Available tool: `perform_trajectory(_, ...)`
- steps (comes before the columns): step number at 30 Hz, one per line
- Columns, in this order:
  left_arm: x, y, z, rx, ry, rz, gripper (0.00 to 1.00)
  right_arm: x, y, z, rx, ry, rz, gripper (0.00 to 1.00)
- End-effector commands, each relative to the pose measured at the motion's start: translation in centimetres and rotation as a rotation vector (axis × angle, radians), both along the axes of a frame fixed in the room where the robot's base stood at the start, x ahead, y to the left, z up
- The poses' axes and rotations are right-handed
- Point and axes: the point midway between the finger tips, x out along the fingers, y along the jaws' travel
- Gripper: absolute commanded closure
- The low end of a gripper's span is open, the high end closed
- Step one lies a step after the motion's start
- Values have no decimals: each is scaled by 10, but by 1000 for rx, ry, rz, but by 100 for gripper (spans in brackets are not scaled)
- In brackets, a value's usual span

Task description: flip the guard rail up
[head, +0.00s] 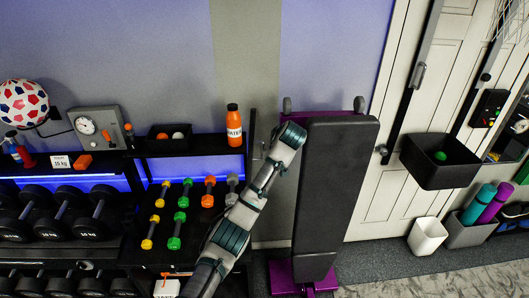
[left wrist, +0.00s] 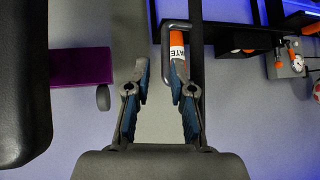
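What looks like the guard rail is a thin grey bent bar (left wrist: 164,48) at the end of the black shelf in the left wrist view. It runs between the fingers, close to the right-hand one; I cannot tell whether they touch. My left gripper (left wrist: 159,75) is open, its two blue-padded fingers apart. In the head view my left arm reaches up from the bottom and ends between the rack and the bench; the fingers are hidden there. The orange water bottle (head: 234,125) stands on the shelf beside the rail and shows behind the right-hand finger (left wrist: 177,47). My right gripper is not in view.
A black padded bench (head: 338,180) with a purple frame stands upright right of my left arm. Left is the rack's top shelf (head: 192,149), with a black tray (head: 168,145) of balls; colored dumbbells (head: 175,243) sit below. A black bin (head: 421,163) is at right.

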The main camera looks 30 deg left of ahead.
Motion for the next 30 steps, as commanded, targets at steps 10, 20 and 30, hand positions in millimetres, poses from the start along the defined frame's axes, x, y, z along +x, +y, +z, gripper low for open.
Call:
perform_trajectory(10, -21, -23, 30, -3, 4, 1, 77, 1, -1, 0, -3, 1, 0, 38)
perform_trajectory(20, -23, -23, 30, -3, 6, 3, 77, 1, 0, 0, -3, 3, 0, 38)
perform_trajectory(30, -11, -26, -16, 8, 52, -42, 77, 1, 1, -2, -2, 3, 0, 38)
